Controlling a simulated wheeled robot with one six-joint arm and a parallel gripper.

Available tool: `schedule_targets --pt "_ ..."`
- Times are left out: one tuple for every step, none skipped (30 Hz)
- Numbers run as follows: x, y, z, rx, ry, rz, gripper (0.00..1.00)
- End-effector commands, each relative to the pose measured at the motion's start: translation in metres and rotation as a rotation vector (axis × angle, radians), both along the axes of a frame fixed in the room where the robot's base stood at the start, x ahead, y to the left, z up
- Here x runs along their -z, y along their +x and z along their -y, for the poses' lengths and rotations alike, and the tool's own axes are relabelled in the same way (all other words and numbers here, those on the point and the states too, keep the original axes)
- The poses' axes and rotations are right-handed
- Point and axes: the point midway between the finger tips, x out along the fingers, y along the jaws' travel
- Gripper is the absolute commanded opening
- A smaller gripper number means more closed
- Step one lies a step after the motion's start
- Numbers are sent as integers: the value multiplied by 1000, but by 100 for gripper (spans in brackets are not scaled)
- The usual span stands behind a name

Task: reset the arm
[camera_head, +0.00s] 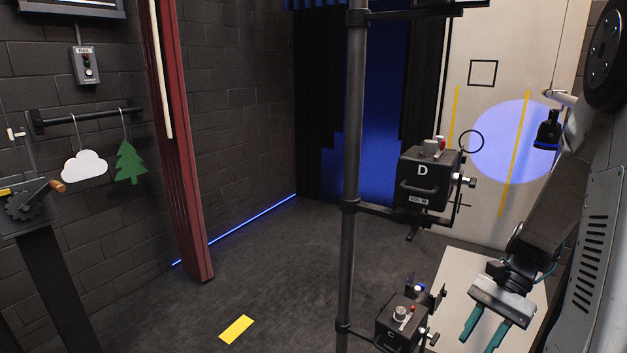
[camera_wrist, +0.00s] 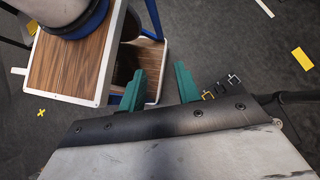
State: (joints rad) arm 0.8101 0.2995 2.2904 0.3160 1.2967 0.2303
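My gripper (camera_head: 477,343) is at the lower right of the head view, at the end of my arm, with its two teal fingers pointing down and apart. In the wrist view the fingers of my gripper (camera_wrist: 159,70) are also spread. I see nothing held between them. My arm comes down from the upper right of the head view, and part of it runs out of the picture. A pale flat surface (camera_head: 453,272) shows behind and below the gripper; I cannot tell its height.
A dark pole (camera_head: 352,190) carries a lamp box marked D (camera_head: 424,180) and a lower box (camera_head: 401,322), left of my gripper. A wood-topped cart (camera_wrist: 70,68) shows in the wrist view. Open floor (camera_head: 275,290) with a yellow mark (camera_head: 236,329) lies left of the pole.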

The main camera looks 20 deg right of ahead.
Motion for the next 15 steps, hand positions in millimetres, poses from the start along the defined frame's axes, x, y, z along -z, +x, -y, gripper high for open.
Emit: schedule_targets --pt "-15 0 -11 -85 -42 44 33" --pt "-22 -1 -17 -136 -66 66 33" --pt "-32 -2 -25 -202 -94 99 33" --pt "-39 -4 -31 -251 -115 120 33" --pt "-45 -5 -36 -299 -136 144 33" --pt "-54 -7 -44 -363 -164 174 33" --pt "-60 -9 -49 -409 -184 195 33" --pt "-66 -11 -55 -456 -206 219 33" --pt "-74 -14 -62 -517 -233 248 33" --pt "-80 -16 -68 -562 -254 271 33" --pt "-85 -18 -73 -605 -274 292 33" --pt "-92 -22 -80 -661 -301 322 33" --pt "-98 -24 -85 -702 -322 344 33" --pt "-103 -27 -91 -741 -341 366 33" --pt "-109 -31 -97 -791 -368 395 33"
